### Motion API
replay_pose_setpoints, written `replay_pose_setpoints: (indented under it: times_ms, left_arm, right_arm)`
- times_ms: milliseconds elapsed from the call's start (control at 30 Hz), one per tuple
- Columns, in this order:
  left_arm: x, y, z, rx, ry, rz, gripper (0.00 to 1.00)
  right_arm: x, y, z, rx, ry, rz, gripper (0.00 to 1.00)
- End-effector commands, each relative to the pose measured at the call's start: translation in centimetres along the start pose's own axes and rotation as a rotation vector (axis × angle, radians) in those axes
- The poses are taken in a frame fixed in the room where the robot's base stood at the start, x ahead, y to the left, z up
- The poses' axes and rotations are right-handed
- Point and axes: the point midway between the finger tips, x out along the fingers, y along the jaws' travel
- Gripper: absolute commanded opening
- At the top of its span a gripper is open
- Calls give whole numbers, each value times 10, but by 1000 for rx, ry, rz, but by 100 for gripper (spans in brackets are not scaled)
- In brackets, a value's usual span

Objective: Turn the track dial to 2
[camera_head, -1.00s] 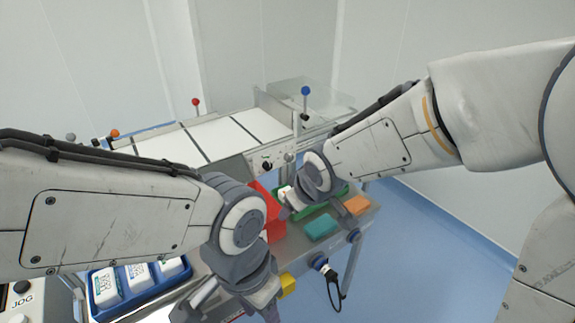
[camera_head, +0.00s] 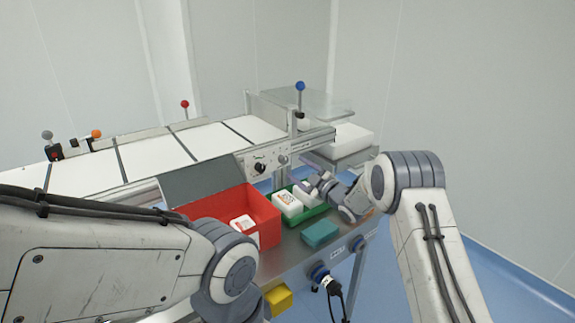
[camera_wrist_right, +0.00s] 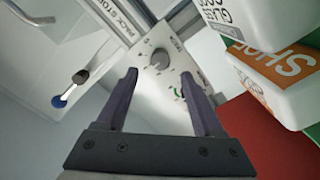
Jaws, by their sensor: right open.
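The control panel (camera_head: 268,162) is on the front of the conveyor, with a black knob (camera_head: 260,167) and a grey dial (camera_head: 282,159). In the right wrist view the grey dial (camera_wrist_right: 159,59) has small marks around it; I cannot read its setting or its label surely. A green arc shows beside the right finger, which partly hides that part of the panel. My right gripper (camera_wrist_right: 159,76) is open and empty, fingers pointing at the panel, with the dial between and beyond the tips. In the head view my right gripper (camera_head: 308,184) is right below the panel. My left gripper is out of view.
A red open box (camera_head: 267,222), a green tray (camera_head: 310,212) with white packs (camera_head: 287,204), and a teal block (camera_head: 320,233) crowd the shelf below. White packs (camera_wrist_right: 275,75) are close at right in the wrist view. A blue-knobbed lever (camera_head: 300,87) stands above.

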Motion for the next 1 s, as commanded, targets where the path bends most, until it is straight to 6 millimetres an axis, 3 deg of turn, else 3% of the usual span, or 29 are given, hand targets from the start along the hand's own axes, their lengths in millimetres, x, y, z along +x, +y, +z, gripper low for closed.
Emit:
replay_pose_setpoints:
  times_ms: [100, 333, 833, 1000]
  left_arm:
    - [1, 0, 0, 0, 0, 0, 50]
    - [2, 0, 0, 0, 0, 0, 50]
    - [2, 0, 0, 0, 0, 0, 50]
    - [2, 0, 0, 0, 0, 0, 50]
  right_arm:
    - [23, -2, 0, 0, 2, -1, 69]
    - [53, -2, 0, 1, 0, -2, 69]
    - [65, -1, 0, 2, -2, -1, 69]
    - [65, -1, 0, 2, -2, -1, 4]
